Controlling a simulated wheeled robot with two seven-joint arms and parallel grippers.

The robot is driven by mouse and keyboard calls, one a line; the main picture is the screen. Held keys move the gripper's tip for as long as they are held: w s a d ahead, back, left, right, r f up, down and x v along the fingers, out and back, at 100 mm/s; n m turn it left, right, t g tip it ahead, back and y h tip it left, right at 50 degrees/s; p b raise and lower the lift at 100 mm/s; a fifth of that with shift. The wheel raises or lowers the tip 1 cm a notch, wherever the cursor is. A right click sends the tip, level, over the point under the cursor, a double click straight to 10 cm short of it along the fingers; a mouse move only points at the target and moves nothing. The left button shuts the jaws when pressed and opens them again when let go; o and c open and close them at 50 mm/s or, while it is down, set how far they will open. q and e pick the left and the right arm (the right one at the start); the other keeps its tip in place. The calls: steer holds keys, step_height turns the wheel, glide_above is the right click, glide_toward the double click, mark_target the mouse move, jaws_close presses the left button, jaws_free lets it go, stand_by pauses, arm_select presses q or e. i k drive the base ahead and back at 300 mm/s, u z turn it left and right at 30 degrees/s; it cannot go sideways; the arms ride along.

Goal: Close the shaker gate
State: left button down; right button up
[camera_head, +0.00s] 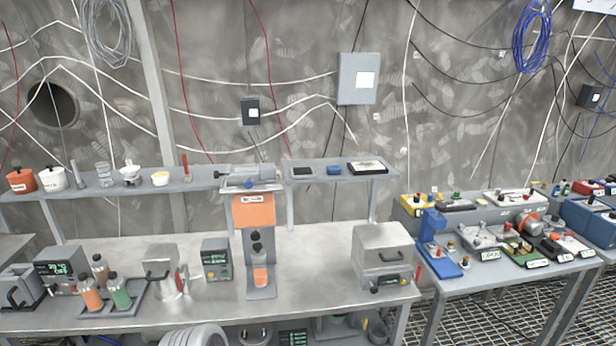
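Neither of my grippers is in view. A tall grey stand in the middle of the bench carries an orange panel (254,211) with a small white label, too small to read. The panel sits high on the stand, just under the shelf level. Below it the front is open, and a bottle (260,273) with an orange lower part and dark cap stands inside on the grey base (261,293). This may be the shaker with its gate raised; I cannot tell for sure. A low tray (134,310) at the left holds orange and green bottles (120,293).
A metal vessel (162,271), a display box (215,259) and a grey lidded box (383,253) flank the stand. A shelf (205,180) with small items runs above. Bare bench lies right of the stand. A second table (480,275) holds several devices.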

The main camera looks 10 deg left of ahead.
mark_target(248, 185)
steer(key=u, duration=0.15)
steer(key=i, duration=1.2)
steer(key=u, duration=0.65)
